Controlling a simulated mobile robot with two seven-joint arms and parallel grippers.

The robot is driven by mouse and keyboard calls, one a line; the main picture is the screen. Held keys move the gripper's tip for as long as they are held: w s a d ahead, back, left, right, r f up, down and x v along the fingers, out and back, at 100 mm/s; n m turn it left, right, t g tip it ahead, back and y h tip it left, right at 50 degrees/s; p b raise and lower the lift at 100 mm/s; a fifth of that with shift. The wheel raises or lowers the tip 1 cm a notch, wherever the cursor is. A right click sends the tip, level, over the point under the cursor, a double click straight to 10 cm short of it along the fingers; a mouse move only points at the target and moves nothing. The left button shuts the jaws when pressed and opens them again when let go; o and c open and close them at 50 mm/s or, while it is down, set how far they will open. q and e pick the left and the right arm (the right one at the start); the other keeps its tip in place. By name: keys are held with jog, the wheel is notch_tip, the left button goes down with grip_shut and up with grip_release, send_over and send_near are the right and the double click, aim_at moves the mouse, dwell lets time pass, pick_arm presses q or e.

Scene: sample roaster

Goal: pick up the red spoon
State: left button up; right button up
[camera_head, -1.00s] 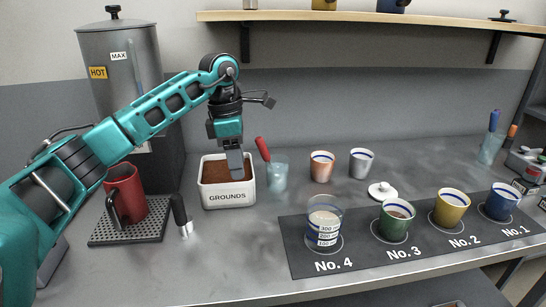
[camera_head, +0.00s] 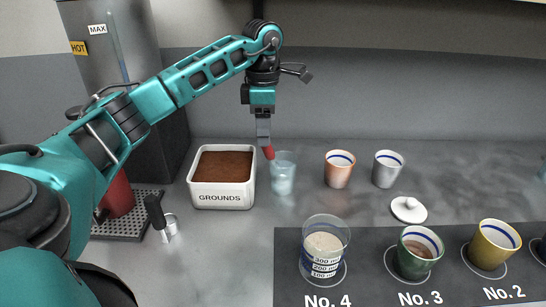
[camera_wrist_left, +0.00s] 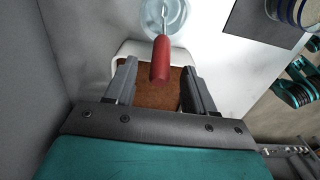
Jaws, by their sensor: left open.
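The red spoon stands in a clear glass (camera_head: 283,175) just right of the grounds bin. Its red handle (camera_wrist_left: 161,60) shows between the two fingers in the left wrist view, and its thin shaft runs down into the glass. In the head view only a bit of the red handle (camera_head: 268,152) shows below the fingers. My left gripper (camera_head: 264,140) points down and is open; its fingertips (camera_wrist_left: 157,78) lie on either side of the handle with gaps showing. My right gripper is not in view.
The white GROUNDS bin (camera_head: 222,200) with brown grounds stands left of the glass. A copper cup (camera_head: 339,169) and a silver cup (camera_head: 387,169) stand to the right. A beaker (camera_head: 325,247) and cups on a dark mat (camera_head: 375,285) stand in front.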

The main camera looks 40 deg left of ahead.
aim_at(273, 161)
pick_arm(q)
notch_tip(273, 161, down, 4)
jog(key=shift+s+a+f, duration=0.1)
jog(key=shift+s+f, duration=0.05)
jog(key=shift+f, duration=0.1)
grip_shut()
dwell(0.5)
